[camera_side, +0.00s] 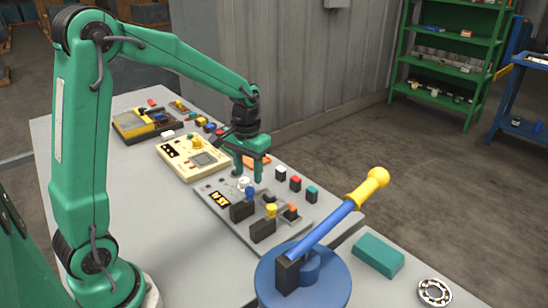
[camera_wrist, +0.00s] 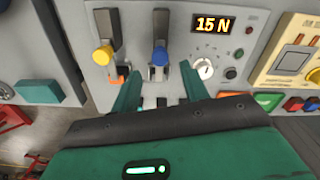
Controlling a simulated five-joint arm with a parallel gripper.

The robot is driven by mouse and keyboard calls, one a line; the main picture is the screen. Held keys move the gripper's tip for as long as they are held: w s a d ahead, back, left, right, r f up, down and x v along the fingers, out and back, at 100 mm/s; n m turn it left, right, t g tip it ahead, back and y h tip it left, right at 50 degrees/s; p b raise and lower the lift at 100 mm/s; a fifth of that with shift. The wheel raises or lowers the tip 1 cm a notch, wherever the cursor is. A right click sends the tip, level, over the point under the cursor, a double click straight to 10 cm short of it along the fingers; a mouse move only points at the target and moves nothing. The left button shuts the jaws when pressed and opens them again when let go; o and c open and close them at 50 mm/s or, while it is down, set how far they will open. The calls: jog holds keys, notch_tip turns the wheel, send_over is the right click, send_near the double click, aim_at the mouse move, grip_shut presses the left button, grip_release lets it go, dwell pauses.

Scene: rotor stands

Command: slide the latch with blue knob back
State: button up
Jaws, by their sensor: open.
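The latch with the blue knob (camera_wrist: 160,58) is mounted on a grey panel (camera_side: 232,222); its black block is at the knob's upper end in the wrist view. The blue knob also shows in the side view (camera_side: 249,192). My gripper (camera_side: 248,174) is open, fingers pointing down above the panel. In the wrist view the fingertips (camera_wrist: 160,82) are spread to either side just below the blue knob, with nothing visible held between them. I cannot tell whether either finger touches the latch.
A second latch with a yellow knob (camera_wrist: 103,55) stands beside the blue one. A white dial (camera_wrist: 204,69) and a "15 N" display (camera_wrist: 212,25) are on the other side. A blue round base with a yellow-handled lever (camera_side: 370,186) stands in front. A cream instrument box (camera_side: 190,157) lies behind.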

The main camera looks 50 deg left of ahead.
aim_at(249, 189)
jog(key=shift+f, duration=2.4)
grip_shut()
